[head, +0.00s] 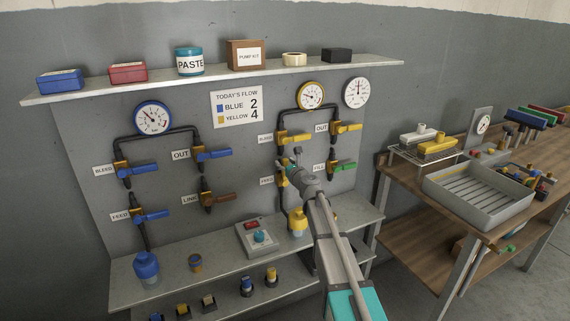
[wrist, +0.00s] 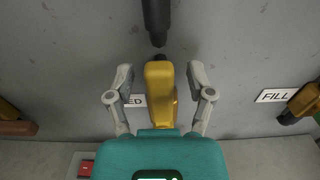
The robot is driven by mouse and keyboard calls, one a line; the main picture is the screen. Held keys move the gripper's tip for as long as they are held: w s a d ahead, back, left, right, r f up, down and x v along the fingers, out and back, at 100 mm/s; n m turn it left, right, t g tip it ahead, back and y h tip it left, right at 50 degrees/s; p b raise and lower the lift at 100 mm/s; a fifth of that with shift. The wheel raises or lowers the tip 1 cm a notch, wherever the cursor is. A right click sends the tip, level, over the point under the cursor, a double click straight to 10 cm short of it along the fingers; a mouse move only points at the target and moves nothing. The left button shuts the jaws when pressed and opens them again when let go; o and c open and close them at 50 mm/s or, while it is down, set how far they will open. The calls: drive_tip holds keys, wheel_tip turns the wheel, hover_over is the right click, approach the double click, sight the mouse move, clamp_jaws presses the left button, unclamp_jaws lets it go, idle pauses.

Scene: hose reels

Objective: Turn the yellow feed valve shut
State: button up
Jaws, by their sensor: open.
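The yellow feed valve (head: 283,179) is on the right-hand pipe loop of the wall panel, beside its FEED label (head: 267,181). In the head view my gripper (head: 294,163) and arm partly cover it. In the wrist view the valve's yellow handle (wrist: 159,80) stands between the two fingers of my gripper (wrist: 160,72). The fingers are open, with a visible gap on each side of the handle. A dark pipe (wrist: 156,20) comes down just above the handle. The handle partly hides the label behind it. The valve's body is mostly hidden.
A FILL valve with a green handle (head: 343,167) is close on the right. Another yellow-handled valve (head: 293,138) is just above. A yellow bottle-like part (head: 297,221) stands on the ledge below, near a control box (head: 257,238). The workbench (head: 404,190) is farther right.

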idle(0.3)
clamp_jaws()
